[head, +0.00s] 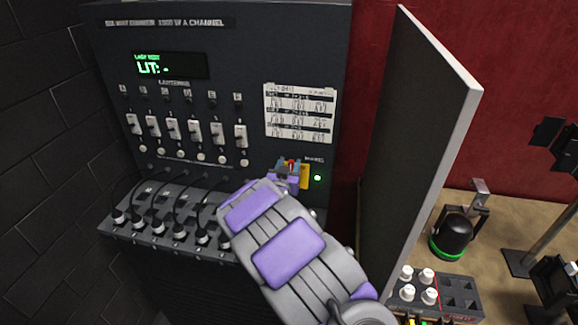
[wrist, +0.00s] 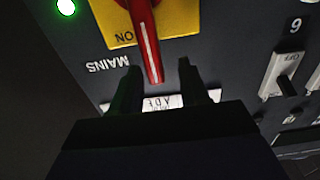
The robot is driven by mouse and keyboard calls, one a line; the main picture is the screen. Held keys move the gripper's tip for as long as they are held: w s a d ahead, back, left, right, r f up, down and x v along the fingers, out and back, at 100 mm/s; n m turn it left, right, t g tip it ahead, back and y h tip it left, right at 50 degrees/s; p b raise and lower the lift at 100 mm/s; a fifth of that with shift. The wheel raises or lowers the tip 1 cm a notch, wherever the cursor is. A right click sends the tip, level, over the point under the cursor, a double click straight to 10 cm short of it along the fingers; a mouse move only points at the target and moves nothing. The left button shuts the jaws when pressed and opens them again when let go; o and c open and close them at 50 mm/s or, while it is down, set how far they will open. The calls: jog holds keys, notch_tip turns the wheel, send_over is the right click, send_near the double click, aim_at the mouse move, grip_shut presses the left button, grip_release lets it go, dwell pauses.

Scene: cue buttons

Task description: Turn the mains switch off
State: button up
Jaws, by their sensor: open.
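The mains switch is a red lever with a white stripe (wrist: 146,35) on a yellow plate (wrist: 180,18) marked ON. The wrist view shows it upside down, with the word MAINS beside the plate. In the head view the yellow plate (head: 305,176) and a bit of red (head: 291,162) show at the panel's lower right, partly hidden by my gripper (head: 287,176). In the wrist view my gripper (wrist: 158,82) is open, its two dark fingers on either side of the lever's tip. I cannot tell whether either finger touches it.
A green lamp (head: 317,178) glows beside the switch. A row of white fader switches (head: 194,132) and plugged cables (head: 180,227) lie left. An open grey door (head: 415,140) stands close to the right of my arm. A display (head: 160,66) reads LIT.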

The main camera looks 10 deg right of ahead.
jog(key=shift+d, duration=0.1)
jog(key=shift+c, duration=0.2)
jog(key=shift+d, duration=0.15)
jog(key=c, duration=0.3)
grip_shut()
